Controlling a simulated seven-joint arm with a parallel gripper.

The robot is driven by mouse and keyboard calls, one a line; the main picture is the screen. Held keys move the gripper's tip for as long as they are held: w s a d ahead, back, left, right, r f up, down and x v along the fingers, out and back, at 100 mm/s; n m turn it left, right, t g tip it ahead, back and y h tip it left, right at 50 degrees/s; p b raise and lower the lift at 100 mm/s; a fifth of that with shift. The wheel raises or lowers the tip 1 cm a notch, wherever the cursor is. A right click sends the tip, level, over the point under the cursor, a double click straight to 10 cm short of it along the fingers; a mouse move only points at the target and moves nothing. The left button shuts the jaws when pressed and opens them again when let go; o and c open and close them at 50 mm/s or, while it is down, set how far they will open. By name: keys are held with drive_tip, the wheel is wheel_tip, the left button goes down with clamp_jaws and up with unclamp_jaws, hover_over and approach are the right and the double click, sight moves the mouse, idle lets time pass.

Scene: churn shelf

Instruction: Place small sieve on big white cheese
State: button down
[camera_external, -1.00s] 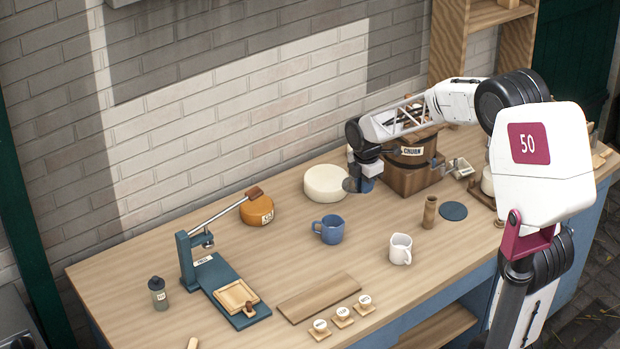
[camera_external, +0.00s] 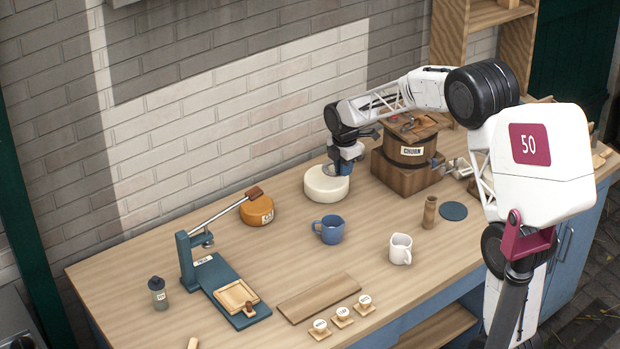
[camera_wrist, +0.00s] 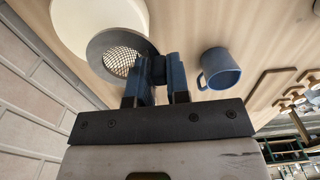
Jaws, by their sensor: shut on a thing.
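The big white cheese (camera_external: 327,186) is a pale round wheel on the table near the wall, and it also shows at the top left of the wrist view (camera_wrist: 75,22). My gripper (camera_external: 345,168) is over the right side of the cheese. In the wrist view my gripper (camera_wrist: 158,70) is shut on the rim of the small sieve (camera_wrist: 100,44), a round grey ring with a mesh middle. The sieve overlaps the cheese's edge in that view. Whether it touches the cheese I cannot tell. In the external view the sieve is mostly hidden by my gripper.
A blue mug (camera_external: 330,229) stands in front of the cheese. An orange cheese (camera_external: 257,211) sits to its left. The wooden churn (camera_external: 409,155) stands close on the right.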

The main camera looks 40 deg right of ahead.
sight(333, 166)
drive_tip(key=shift+w+d+f, duration=0.1)
drive_tip(key=shift+w+f, duration=0.05)
drive_tip(key=shift+w, duration=1.2)
drive_tip(key=shift+w+d+f, duration=0.1)
drive_tip(key=shift+w, duration=1.25)
drive_tip(key=shift+f, duration=1.8)
drive_tip(key=shift+f, duration=0.1)
drive_tip(key=c, duration=1.1)
unclamp_jaws()
wheel_tip(333, 166, up, 12)
